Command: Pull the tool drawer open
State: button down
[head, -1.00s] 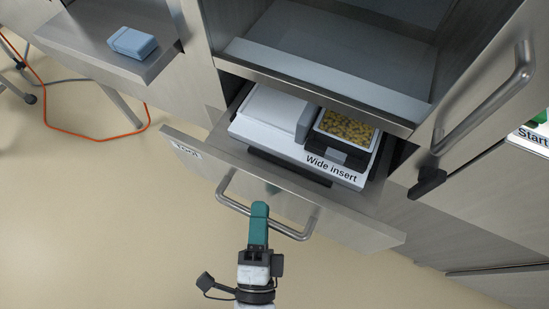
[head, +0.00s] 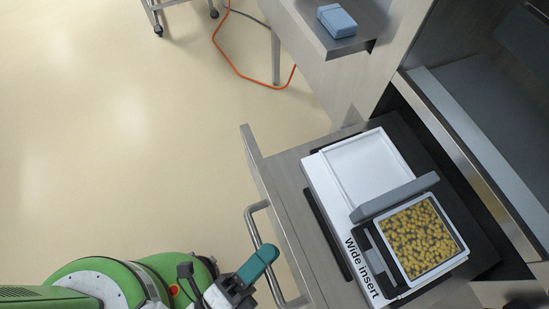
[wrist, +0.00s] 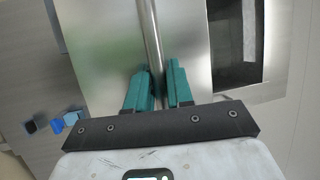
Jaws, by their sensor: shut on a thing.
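The tool drawer (head: 291,205) stands well open in the head view, pulled out from the steel machine. Its bar handle (head: 252,226) runs along the outside of the drawer front. My gripper (head: 266,256) is at the handle, its teal fingers shut on the bar. In the wrist view the two fingers (wrist: 159,88) stand on either side of the handle bar (wrist: 151,40). Inside the drawer lies a white insert (head: 318,190) marked "Wide insert". It carries a tray of yellow-brown pieces (head: 420,237). The drawer's "Tool" label is not visible now.
A blue box (head: 337,21) sits on a steel shelf (head: 300,14) at the top. An orange cable (head: 236,72) lies on the floor near a table leg. The pale floor (head: 110,130) left of the drawer is clear.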

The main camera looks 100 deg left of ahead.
jog(key=shift+f, duration=0.1)
jog(key=c, duration=1.1)
grip_release()
jog(key=shift+s, duration=0.1)
jog(key=v, duration=1)
jog(key=shift+d+b, duration=0.3)
jog(key=shift+b, duration=0.15)
jog(key=shift+s+f, duration=0.1)
jog(key=shift+s, duration=0.05)
